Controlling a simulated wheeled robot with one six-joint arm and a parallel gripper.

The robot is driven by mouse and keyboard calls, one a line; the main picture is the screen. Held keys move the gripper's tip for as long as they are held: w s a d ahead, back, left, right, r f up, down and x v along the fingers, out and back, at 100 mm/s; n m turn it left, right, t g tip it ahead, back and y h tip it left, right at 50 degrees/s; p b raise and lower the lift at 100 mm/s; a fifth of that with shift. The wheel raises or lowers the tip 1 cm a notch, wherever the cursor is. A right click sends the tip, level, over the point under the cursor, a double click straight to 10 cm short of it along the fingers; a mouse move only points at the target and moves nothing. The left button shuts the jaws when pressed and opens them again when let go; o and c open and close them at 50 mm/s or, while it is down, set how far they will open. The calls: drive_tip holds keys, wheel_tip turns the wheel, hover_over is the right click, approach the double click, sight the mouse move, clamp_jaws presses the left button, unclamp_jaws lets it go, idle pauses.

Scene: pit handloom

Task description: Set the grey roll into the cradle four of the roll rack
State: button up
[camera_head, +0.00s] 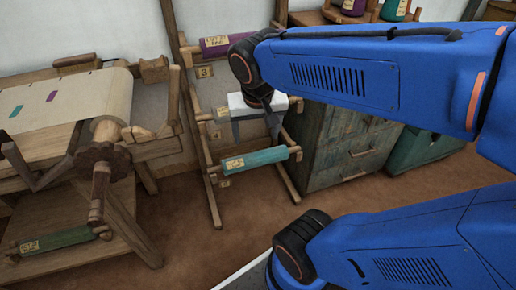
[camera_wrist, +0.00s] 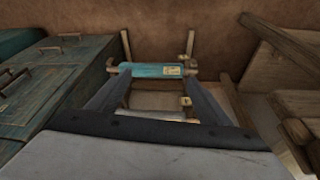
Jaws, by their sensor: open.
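The wooden roll rack (camera_head: 211,200) leans against the wall, with a purple roll (camera_head: 240,38) high up and a teal roll (camera_head: 262,158) low down. A tag reading 3 hangs below the purple roll. My gripper (camera_head: 256,127) is open at the middle tier, its pale palm covering much of it. In the wrist view, the open fingers (camera_wrist: 158,88) point down the rack, with the teal roll (camera_wrist: 148,70) beyond them. A wooden cradle block (camera_wrist: 187,102) and a small tag show by the right finger. I cannot clearly make out the grey roll; the palm may hide it.
A loom with pale patterned cloth (camera_head: 60,95) stands left, a green roll (camera_head: 52,241) low on its frame. A weathered drawer cabinet (camera_head: 335,145) stands close right of the rack, with a green chest (camera_head: 425,150) beyond. Brown floor (camera_head: 190,250) is clear in front.

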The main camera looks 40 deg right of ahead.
drive_tip(key=shift+s+a+f+n+t+y, duration=0.1)
drive_tip(key=shift+s+a+n+t+y, duration=0.3)
drive_tip(key=shift+s+n, duration=0.45)
drive_tip(key=shift+s+a+f+n+t+y, duration=0.1)
drive_tip(key=shift+s+a+n+t+y, duration=0.1)
drive_tip(key=shift+s+a+n, duration=0.55)
drive_tip(key=shift+s+a+n+t+y, duration=0.2)
drive_tip(key=shift+s+a+n+t, duration=0.15)
drive_tip(key=shift+s+n, duration=0.6)
drive_tip(key=shift+c, duration=0.6)
